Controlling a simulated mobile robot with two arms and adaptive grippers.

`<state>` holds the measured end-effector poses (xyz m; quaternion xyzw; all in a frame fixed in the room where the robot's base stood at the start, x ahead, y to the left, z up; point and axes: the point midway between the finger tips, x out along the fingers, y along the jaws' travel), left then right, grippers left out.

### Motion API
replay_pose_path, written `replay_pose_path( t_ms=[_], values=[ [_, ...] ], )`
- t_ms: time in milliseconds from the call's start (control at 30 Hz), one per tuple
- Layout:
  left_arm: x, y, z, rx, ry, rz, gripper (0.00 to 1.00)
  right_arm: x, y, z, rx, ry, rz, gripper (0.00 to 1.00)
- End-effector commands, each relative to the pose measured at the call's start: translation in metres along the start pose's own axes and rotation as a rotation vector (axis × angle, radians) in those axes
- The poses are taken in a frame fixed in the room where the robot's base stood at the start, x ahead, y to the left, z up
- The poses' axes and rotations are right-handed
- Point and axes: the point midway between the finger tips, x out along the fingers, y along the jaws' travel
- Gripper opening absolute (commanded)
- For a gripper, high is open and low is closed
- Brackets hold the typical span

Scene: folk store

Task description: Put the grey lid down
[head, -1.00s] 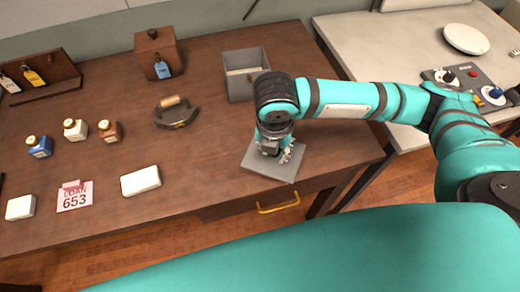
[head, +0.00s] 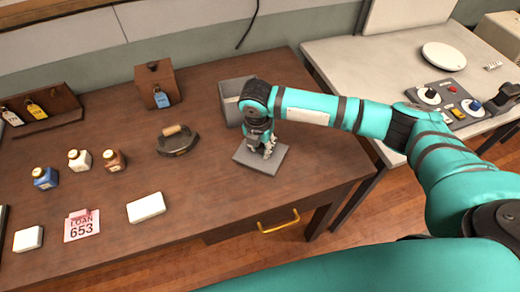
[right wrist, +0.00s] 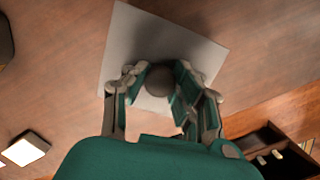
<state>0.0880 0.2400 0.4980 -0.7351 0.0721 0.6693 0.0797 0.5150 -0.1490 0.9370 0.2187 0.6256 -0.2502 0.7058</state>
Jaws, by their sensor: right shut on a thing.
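The grey lid (head: 247,161) is a flat square plate with a round knob (right wrist: 159,79) in its middle. In the head view it is at the right part of the wooden table, just in front of the grey open box (head: 231,104). My right gripper (head: 266,149) is above it, fingers pointing down. In the right wrist view my right gripper (right wrist: 157,84) is shut on the knob, with a finger on each side. The lid looks level and low over the tabletop; I cannot tell whether it touches. My left gripper is not in view.
The wooden table (head: 210,190) has bare room around the lid. An iron (head: 177,141), a white block (head: 146,207), a pink loan card (head: 82,226) and several small bottles stand to the left. A brass drawer handle (head: 279,222) is at the front.

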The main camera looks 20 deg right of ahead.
Motion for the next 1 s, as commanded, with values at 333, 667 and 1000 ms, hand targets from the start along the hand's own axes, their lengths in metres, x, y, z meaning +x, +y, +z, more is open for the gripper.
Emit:
replay_pose_path(
  t_ms=[333, 667, 1000],
  values=[
    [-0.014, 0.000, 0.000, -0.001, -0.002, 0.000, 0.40, 0.031, 0.003, -0.001, -0.001, 0.001, -0.002, 0.00],
    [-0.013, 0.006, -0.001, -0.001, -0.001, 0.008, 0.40, 0.037, 0.003, -0.002, -0.001, 0.000, 0.001, 0.00],
    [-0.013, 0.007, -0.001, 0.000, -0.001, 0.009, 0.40, 0.038, 0.003, -0.002, -0.001, 0.000, 0.000, 0.49]
  ],
)
